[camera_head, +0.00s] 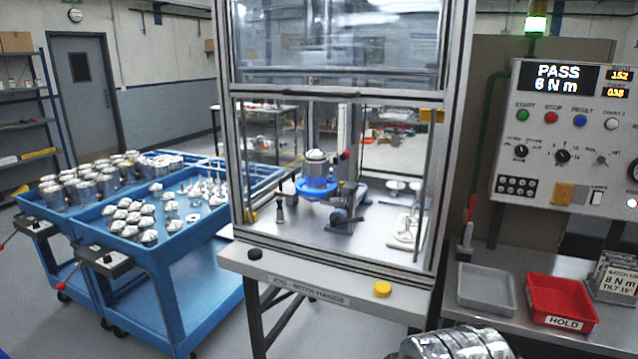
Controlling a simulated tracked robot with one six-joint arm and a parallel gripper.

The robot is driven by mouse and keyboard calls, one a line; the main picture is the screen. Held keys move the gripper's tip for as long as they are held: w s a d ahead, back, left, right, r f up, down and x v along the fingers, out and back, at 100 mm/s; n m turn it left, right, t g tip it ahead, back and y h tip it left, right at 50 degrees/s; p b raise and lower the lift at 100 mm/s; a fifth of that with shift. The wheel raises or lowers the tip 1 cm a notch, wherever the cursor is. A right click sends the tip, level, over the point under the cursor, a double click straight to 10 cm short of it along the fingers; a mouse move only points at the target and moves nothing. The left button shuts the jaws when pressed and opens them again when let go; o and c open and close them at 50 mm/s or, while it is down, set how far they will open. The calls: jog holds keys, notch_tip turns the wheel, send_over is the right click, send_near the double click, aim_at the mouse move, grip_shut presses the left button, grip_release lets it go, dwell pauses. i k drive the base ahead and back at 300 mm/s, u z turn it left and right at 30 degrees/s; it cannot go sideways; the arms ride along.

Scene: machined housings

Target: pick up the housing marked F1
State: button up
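No F1 mark can be read on any housing at this size. Several silver cylindrical housings (88,184) stand together on the far-left blue cart. Several small pale conical parts (132,215) stand in rows on the nearer blue cart (170,262). My gripper's fingers do not show. A ribbed silver form at the bottom right edge may be part of my arm; I cannot tell.
The test cell's frame (234,185) surrounds the fixture, with its front window raised. A grey tray (486,288) and a red HOLD tray (561,302) lie on the right bench. The control panel (560,140) reads PASS 6 N m. Floor shows between cart and cell.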

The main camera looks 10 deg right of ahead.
aim_at(316, 173)
jog(key=k, duration=0.15)
jog(key=u, duration=0.35)
jog(key=i, duration=0.55)
jog(key=u, duration=0.7)
jog(key=i, duration=2.25)
jog(key=z, duration=0.95)
jog(key=i, duration=0.45)
jog(key=z, duration=0.35)
